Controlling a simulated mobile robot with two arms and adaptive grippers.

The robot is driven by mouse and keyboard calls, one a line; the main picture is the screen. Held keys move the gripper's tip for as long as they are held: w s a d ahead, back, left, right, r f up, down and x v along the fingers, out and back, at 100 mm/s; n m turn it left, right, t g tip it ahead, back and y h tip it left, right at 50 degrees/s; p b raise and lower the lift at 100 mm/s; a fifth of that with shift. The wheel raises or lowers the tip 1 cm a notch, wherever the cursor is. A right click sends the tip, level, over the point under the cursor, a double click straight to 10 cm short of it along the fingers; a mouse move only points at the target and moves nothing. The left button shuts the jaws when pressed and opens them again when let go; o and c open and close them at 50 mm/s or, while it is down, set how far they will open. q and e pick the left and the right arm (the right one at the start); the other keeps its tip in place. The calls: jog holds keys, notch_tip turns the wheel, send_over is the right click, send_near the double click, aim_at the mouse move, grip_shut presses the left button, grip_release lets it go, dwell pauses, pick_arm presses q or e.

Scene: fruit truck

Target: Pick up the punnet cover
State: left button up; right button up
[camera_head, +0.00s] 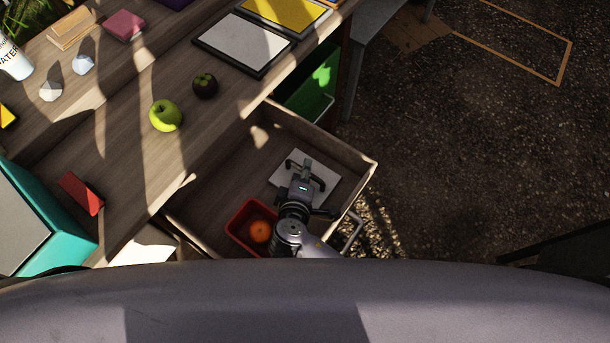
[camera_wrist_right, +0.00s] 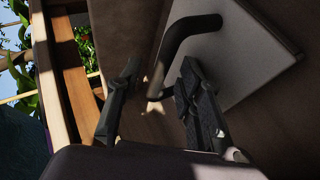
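The punnet cover (camera_head: 324,170) is a pale square plate lying in the open drawer. In the right wrist view its pale plate (camera_wrist_right: 245,55) carries a dark bent handle (camera_wrist_right: 185,35). My right gripper (camera_head: 305,168) is over the cover and hides part of it. In the right wrist view my right gripper (camera_wrist_right: 158,100) is open, with the lower end of the handle showing between its fingertips. I cannot tell whether a finger touches the handle. My left gripper is not in view.
A red punnet (camera_head: 233,228) with an orange fruit (camera_head: 260,232) is in the drawer beside my right arm. The drawer's wooden walls (camera_head: 322,137) surround the cover.

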grip_shut()
jog(key=shift+r, duration=0.1)
dwell(0.5)
